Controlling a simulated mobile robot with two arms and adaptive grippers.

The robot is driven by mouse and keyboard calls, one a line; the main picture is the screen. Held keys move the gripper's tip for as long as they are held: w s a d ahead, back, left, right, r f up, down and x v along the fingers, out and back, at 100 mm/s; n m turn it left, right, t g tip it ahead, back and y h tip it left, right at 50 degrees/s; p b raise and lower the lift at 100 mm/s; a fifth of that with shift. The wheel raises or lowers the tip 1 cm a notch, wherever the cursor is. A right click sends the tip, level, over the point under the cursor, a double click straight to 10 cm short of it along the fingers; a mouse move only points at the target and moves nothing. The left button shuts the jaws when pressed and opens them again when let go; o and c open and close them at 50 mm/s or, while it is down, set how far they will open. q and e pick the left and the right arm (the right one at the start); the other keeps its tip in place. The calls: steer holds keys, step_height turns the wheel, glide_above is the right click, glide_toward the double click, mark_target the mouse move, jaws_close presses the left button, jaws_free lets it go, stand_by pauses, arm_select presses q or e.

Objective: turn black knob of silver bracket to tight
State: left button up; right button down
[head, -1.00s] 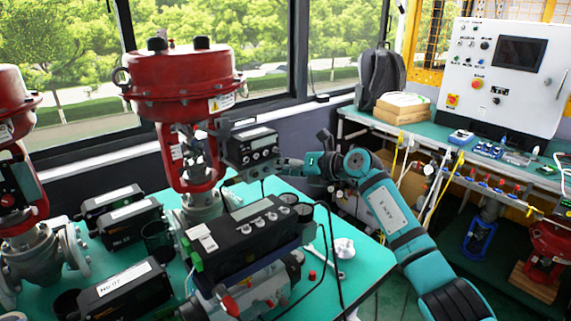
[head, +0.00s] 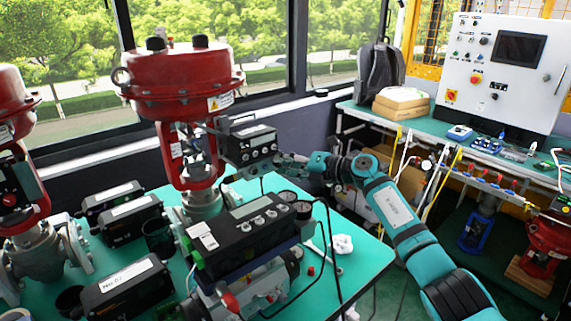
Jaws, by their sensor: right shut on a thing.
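A red valve actuator (head: 182,82) stands on the green table, with a black positioner box (head: 250,145) fixed to its right side. A small grey bracket part (head: 223,124) shows at the box's left edge. My right gripper (head: 281,161) is at the box's right side, its fingers closed on a small part there. That part is mostly hidden by the fingers, and I take it to be the black knob. Whether the knob is tight cannot be seen. My left gripper is not in view.
A larger black positioner (head: 245,236) with gauges and cables stands in front on the green table (head: 366,254). Several black boxes (head: 124,285) lie to the left. A second red valve (head: 20,150) stands at the far left. A white control panel (head: 505,75) is at right.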

steer(key=shift+f, duration=0.1)
steer(key=c, duration=1.1)
jaws_free()
steer(key=shift+d, duration=0.15)
steer(key=v, duration=1.2)
steer(key=shift+w, duration=0.1)
